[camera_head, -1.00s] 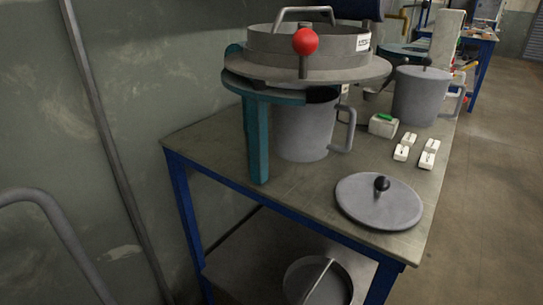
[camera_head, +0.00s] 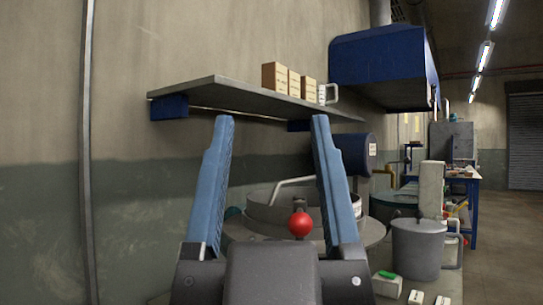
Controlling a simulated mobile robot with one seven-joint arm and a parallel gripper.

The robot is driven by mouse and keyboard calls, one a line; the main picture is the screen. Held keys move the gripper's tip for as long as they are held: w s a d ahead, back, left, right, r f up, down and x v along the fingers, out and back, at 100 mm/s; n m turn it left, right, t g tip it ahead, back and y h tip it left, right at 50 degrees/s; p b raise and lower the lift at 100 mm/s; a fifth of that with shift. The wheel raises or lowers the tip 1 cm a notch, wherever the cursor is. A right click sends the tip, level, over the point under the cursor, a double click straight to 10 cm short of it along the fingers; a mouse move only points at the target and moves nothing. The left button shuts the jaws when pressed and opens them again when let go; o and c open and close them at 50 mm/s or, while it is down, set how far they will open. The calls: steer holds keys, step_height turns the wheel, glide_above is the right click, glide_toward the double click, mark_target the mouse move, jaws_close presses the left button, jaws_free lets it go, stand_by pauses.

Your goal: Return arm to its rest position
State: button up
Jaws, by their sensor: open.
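My gripper (camera_head: 268,122) stands upright in the lower middle of the camera_head view. Its two blue fingers are wide apart with nothing between them but the view behind. Beyond it is a round metal drum (camera_head: 262,213) with a bar handle and a red ball knob (camera_head: 300,224). The fingers hide parts of the drum. I cannot tell the exact distance between the gripper and the drum.
A wall shelf (camera_head: 228,94) carries several boxes (camera_head: 274,77) and a white mug (camera_head: 329,94). A blue hood (camera_head: 381,70) juts out at upper right. A lidded grey pot (camera_head: 417,250) and small white blocks (camera_head: 416,297) stand on the table at right. Open floor (camera_head: 508,240) lies farther right.

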step_height(320, 180, up, 31)
steer(key=p, duration=3.1)
steer(key=shift+w+a, duration=0.1)
